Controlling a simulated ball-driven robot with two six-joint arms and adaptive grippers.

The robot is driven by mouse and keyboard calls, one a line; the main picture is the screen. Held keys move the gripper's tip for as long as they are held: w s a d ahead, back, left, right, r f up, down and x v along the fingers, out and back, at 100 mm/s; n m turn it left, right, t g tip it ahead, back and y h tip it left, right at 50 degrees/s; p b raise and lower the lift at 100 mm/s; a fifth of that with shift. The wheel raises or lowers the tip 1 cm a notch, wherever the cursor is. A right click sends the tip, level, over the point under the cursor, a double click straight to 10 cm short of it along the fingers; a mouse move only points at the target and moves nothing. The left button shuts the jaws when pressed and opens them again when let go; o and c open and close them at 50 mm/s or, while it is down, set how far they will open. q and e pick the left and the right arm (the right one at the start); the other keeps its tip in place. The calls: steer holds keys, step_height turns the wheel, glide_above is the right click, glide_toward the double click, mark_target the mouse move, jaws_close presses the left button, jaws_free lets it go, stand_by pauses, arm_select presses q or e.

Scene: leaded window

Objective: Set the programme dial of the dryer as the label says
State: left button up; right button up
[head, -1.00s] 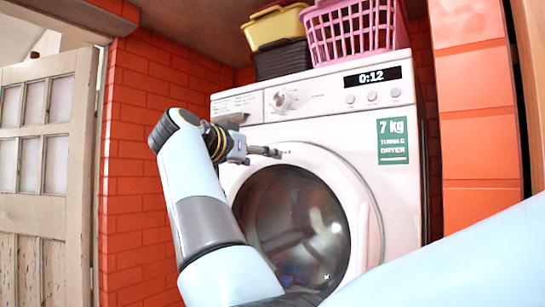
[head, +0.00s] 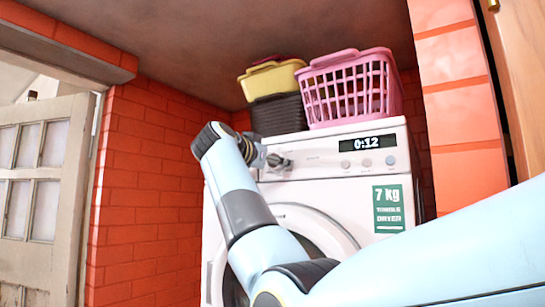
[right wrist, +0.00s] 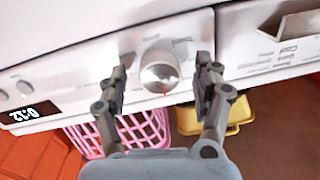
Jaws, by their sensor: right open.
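The white dryer (head: 330,185) stands against the brick wall. Its round silver programme dial (right wrist: 160,72) has a red mark on its rim, toward the lower edge in the right wrist view. My right gripper (right wrist: 161,75) is open, with one finger on each side of the dial; I cannot tell whether either touches it. In the head view the right gripper (head: 274,160) is in front of the panel's left part and hides most of the dial. The printed label (right wrist: 290,50) on the panel beside the dial is too small and blurred to read fully. My left gripper is not in view.
A pink basket (head: 352,90) and a yellow basket (head: 272,77) on a dark one (head: 278,114) sit on top of the dryer. My right arm covers part of the round door (head: 290,215).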

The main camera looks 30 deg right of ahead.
steer(key=shift+d, duration=0.15)
steer(key=c, duration=1.2)
